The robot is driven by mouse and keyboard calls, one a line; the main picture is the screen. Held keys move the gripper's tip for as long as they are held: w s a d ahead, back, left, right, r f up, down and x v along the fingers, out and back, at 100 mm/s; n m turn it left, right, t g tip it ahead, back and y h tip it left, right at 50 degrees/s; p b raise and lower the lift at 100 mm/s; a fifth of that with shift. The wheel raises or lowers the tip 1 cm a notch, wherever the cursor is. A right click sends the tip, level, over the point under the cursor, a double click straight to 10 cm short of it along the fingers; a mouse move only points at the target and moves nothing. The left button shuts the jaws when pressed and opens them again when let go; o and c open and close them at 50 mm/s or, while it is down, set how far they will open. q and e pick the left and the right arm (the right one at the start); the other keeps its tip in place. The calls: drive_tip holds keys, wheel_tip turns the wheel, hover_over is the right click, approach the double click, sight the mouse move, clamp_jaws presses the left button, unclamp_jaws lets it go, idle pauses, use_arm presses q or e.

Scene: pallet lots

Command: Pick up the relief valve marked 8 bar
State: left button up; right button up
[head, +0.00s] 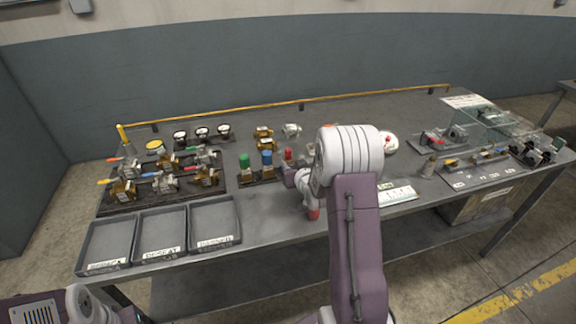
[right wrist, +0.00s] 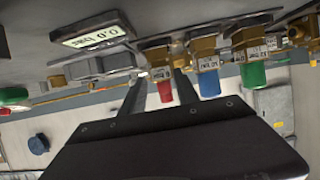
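Three relief valves with brass bodies stand in a row on the bench: one with a green cap (head: 244,160), one with a blue cap (head: 267,157) and one with a red cap (head: 288,154). The right wrist view shows the red cap (right wrist: 165,91), blue cap (right wrist: 209,83) and green cap (right wrist: 253,74) close up. Their bodies carry small labels, too small to read surely. My right gripper (right wrist: 160,88) is open, its fingers on either side of the red-capped valve, with a visible gap at the left finger. My left gripper is out of view.
Three grey trays (head: 108,244) with labels line the front left edge. A rack of brass valves (head: 122,192) and several gauges (head: 202,133) stand behind them. A display reading about 0.0 bar (right wrist: 96,32) is near the gripper. A clear guard (head: 500,122) covers fittings at right.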

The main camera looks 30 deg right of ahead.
sight(290, 162)
drive_tip(key=x, duration=0.5)
drive_tip(key=shift+w, duration=0.15)
drive_tip(key=shift+a+r, duration=0.1)
drive_tip(key=shift+r, duration=0.1)
clamp_jaws()
